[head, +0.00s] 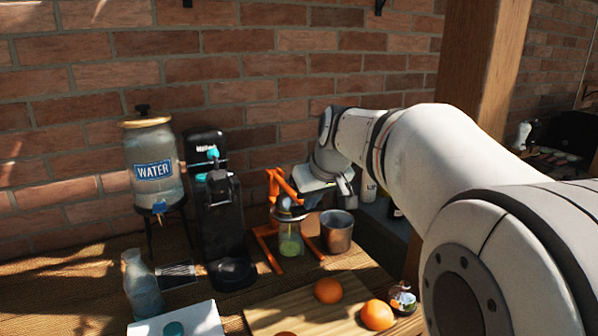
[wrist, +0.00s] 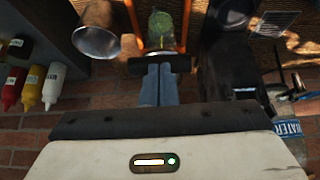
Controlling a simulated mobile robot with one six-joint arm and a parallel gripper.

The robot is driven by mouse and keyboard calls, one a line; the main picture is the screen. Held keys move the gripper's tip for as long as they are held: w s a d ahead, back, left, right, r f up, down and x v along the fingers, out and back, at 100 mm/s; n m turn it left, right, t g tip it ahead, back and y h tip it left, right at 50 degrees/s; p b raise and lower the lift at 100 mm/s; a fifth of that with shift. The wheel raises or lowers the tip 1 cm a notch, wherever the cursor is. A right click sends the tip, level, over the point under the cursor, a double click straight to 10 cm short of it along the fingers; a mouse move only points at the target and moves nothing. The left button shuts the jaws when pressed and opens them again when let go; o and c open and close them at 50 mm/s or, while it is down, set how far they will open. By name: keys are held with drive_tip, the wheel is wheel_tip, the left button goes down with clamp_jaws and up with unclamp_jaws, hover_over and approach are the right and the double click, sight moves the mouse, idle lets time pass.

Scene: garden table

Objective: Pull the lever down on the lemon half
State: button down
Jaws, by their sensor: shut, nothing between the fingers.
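The orange juicer (head: 268,233) stands on the table by the brick wall, with a glass of green liquid (head: 290,245) under its press. Its orange lever (head: 277,184) is raised above the press head. My gripper (wrist: 158,72) is shut and empty. In the head view its hand is just right of the juicer's top, close to the lever. In the wrist view the fingers point toward the juicer, and a dark bar crosses near their tips. I cannot tell whether they touch the lever. The lemon half is not visible.
A metal cup (head: 337,231) stands right of the juicer, and a black drink machine (head: 217,205) and a water dispenser (head: 153,170) stand left. A board (head: 310,315) with oranges lies in front. Sauce bottles (wrist: 32,86) show in the wrist view.

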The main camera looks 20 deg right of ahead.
drive_tip(key=shift+s+f+g, duration=0.25)
drive_tip(key=shift+f+g, duration=0.05)
drive_tip(key=shift+f, duration=0.6)
drive_tip(key=w+r+p+v, duration=0.1)
drive_tip(key=p+v, duration=0.2)
drive_tip(key=v, duration=1.2)
drive_tip(key=s+a+f+m+g, duration=0.1)
drive_tip(key=s+a+f, duration=0.1)
drive_tip(key=s+f, duration=0.6)
drive_tip(key=s+a+f+m+g+h, duration=0.1)
drive_tip(key=s+a+f, duration=0.2)
drive_tip(key=s+f, duration=0.5)
wheel_tip(320, 180, down, 9)
drive_tip(key=shift+r+g, duration=0.2)
drive_tip(key=shift+g, duration=0.2)
drive_tip(key=c, duration=2.1)
unclamp_jaws()
drive_tip(key=shift+s, duration=0.1)
